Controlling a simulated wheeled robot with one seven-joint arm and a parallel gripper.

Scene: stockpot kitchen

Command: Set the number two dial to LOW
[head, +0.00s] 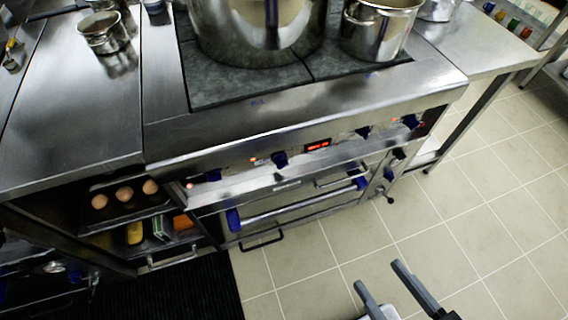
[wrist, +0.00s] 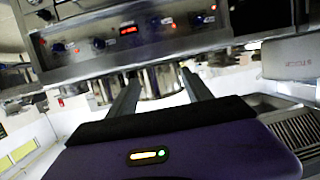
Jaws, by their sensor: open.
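The stove's front control panel (head: 335,140) carries a row of blue dials: a far-left dial (head: 213,175), a second dial from the left (head: 279,159), a third (head: 362,131) and a far-right one (head: 411,121). Number and LOW markings are too small to read, so I cannot tell their settings. My gripper (head: 378,275) is open and empty over the floor, well in front of and below the panel, touching nothing. The wrist view seems upside down; there my gripper's fingers (wrist: 159,76) point toward the stove, with the panel (wrist: 140,32) apart from them.
A red display (head: 318,145) sits mid-panel. A large stockpot (head: 258,30) and a smaller pot (head: 380,28) stand on the stove top. The oven handle (head: 300,205) juts out below the panel. Eggs (head: 124,194) sit on a left shelf. Tiled floor (head: 440,250) is clear at right.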

